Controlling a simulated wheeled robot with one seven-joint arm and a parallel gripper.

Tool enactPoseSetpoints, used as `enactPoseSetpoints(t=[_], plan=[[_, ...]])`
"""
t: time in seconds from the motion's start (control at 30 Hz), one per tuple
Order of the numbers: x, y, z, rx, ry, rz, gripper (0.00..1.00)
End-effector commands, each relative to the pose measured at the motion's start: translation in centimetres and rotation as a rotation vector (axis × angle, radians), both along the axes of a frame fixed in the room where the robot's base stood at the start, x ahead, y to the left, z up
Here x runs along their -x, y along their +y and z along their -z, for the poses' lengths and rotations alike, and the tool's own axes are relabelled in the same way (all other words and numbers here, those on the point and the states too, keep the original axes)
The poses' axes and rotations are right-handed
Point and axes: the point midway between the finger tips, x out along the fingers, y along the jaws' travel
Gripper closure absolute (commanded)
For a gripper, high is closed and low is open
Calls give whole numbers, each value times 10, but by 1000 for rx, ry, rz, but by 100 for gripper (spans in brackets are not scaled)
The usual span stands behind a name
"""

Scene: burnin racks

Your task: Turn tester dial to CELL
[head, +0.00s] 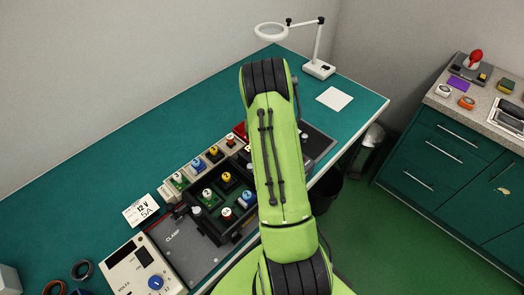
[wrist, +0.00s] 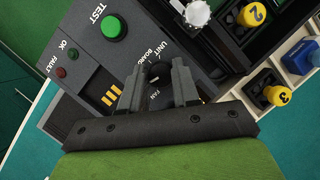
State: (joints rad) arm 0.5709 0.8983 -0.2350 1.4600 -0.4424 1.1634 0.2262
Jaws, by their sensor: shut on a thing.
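The tester (wrist: 72,100) is a dark grey box in the wrist view, with a green TEST button (wrist: 114,27) and small OK and FAULT lamps. Its black dial (wrist: 158,70) sits between my fingertips. Labels UNIT, BOARD and FAN show around the dial; I cannot see a CELL label. I cannot tell for sure where the dial points. My gripper (wrist: 158,82) is shut on the dial, one finger on each side. In the head view my arm hides the gripper and most of a dark grey box (head: 320,143) that appears to be the tester.
A black rack (head: 208,226) with colored, numbered plugs lies left of my arm. A yellow plug 2 (wrist: 252,14) and a yellow plug 3 (wrist: 278,95) are close by in the wrist view. A magnifier lamp (head: 318,68) stands at the bench's far end.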

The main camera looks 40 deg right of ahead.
Motion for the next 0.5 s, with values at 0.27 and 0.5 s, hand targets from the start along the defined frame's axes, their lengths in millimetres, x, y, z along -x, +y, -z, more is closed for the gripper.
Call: enactPoseSetpoints(t=[0.27,0.5], plan=[[-2,0,0,2,-3,-112,100],[-2,1,0,2,-4,-143,100]])
